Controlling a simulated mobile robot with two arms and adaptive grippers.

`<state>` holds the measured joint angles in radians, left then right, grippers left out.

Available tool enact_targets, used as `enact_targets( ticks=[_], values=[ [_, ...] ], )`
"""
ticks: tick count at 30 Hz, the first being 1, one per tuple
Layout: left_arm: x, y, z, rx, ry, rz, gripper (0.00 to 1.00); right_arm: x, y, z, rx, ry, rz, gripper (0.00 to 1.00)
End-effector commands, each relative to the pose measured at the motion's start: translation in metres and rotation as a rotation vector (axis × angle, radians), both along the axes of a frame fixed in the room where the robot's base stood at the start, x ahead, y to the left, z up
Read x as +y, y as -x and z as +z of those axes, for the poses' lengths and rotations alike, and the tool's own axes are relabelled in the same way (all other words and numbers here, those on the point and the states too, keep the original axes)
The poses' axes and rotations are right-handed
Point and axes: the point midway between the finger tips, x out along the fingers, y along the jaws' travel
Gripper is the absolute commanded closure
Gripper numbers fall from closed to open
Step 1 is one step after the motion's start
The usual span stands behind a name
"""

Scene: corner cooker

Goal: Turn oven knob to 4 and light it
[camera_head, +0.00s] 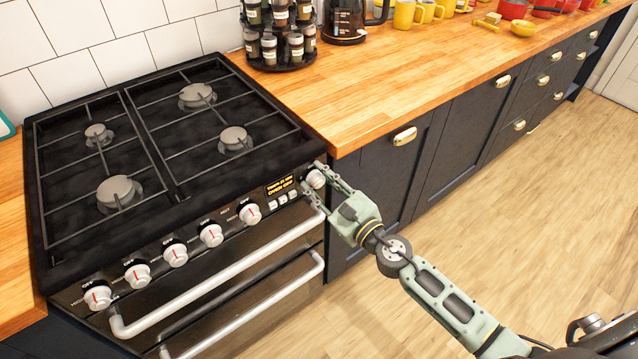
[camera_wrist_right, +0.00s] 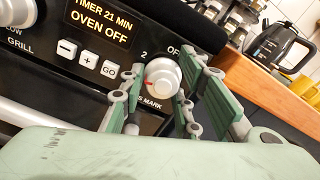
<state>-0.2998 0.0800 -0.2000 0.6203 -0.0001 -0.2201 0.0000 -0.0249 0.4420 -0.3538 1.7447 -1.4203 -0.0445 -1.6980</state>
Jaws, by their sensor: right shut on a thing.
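The oven knob (camera_head: 316,179) is white and sits at the right end of the cooker's front panel. In the right wrist view the oven knob (camera_wrist_right: 162,77) shows a red mark pointing left, with "2" at its upper left and "OF" above right. My right gripper (camera_head: 314,182) has its fingers on either side of this knob and is shut on it; it also shows in the right wrist view (camera_wrist_right: 160,95). The display (camera_wrist_right: 100,20) reads "TIMER 21 MIN" and "OVEN OFF". Small buttons (camera_wrist_right: 88,60) sit below it. My left gripper is not in view.
More white knobs (camera_head: 175,254) line the panel to the left. Oven door handles (camera_head: 220,277) stick out below. The wooden counter (camera_head: 380,92) holds a spice rack (camera_head: 278,35) and a black kettle (camera_head: 345,20). The floor (camera_head: 500,215) at right is clear.

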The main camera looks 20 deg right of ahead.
Motion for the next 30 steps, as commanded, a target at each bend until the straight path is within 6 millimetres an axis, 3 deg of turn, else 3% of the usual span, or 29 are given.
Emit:
enact_targets(
  ticks=[5,12,18,19,26,30],
  values=[
    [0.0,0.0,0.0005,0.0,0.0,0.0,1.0,-0.0001,-0.0012,0.0045,-0.019,0.028,-0.001,0.96],
    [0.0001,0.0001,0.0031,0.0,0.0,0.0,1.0,-0.0002,-0.0014,0.004,-0.114,0.291,-0.003,0.96],
    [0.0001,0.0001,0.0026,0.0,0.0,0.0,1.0,-0.0004,-0.0014,0.004,-0.118,0.297,-0.003,0.96],
    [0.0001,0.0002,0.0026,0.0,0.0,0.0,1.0,-0.0004,-0.0015,0.004,-0.118,0.297,-0.003,0.68],
    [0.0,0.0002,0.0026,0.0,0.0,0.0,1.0,-0.0003,-0.0012,0.0032,-0.116,0.295,-0.003,0.48],
    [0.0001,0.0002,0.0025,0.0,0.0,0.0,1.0,-0.0002,-0.001,0.0024,-0.113,0.295,-0.002,0.48]
  ],
)
